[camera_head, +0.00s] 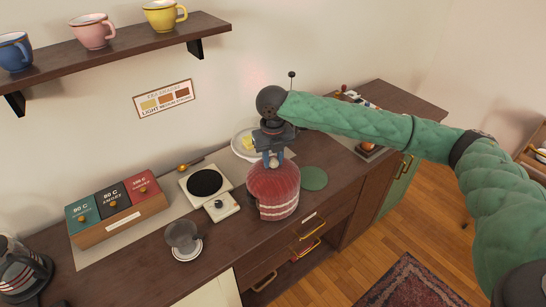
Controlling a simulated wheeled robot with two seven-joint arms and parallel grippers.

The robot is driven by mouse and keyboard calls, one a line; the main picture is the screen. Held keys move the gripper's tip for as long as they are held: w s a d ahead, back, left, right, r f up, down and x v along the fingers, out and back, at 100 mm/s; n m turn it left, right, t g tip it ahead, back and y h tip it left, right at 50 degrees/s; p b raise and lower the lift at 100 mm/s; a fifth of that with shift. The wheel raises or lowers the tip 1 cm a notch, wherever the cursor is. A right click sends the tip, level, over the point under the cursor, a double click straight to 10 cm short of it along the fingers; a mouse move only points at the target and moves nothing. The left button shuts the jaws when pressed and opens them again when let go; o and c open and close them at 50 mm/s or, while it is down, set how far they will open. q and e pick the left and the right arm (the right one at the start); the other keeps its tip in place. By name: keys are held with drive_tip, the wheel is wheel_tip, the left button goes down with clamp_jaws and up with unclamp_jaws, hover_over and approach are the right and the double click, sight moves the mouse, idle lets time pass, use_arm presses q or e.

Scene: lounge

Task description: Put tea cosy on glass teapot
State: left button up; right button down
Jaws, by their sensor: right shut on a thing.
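The tea cosy (273,192) is red with pale stripes near its lower edge. It sits upright at the front part of the dark wooden counter, right of the scale. My right gripper (271,158) comes down from above and is shut on the top of the cosy. I cannot tell whether the cosy's lower edge touches the counter. No glass teapot shows clearly; whether one is inside the cosy is hidden. My left gripper is not in view.
A black-topped scale (205,183), a glass vessel (181,234) on a saucer and a box of tea packs (115,208) stand left. A green round mat (314,178) lies right of the cosy. A plate (243,145) is behind. A shelf (130,47) holds three cups.

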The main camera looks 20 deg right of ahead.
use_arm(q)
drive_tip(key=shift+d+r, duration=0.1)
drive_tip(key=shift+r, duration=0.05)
use_arm(e)
drive_tip(key=shift+f, duration=0.15)
drive_tip(key=c, duration=1)
unclamp_jaws()
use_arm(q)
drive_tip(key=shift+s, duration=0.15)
use_arm(e)
drive_tip(key=shift+r+b, duration=0.6)
drive_tip(key=shift+r, duration=0.75)
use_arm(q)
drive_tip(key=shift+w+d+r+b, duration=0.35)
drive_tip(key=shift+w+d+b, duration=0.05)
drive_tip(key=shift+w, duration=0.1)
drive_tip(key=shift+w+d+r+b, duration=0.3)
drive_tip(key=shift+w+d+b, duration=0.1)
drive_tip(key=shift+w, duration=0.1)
use_arm(e)
drive_tip(key=shift+r, duration=2.55)
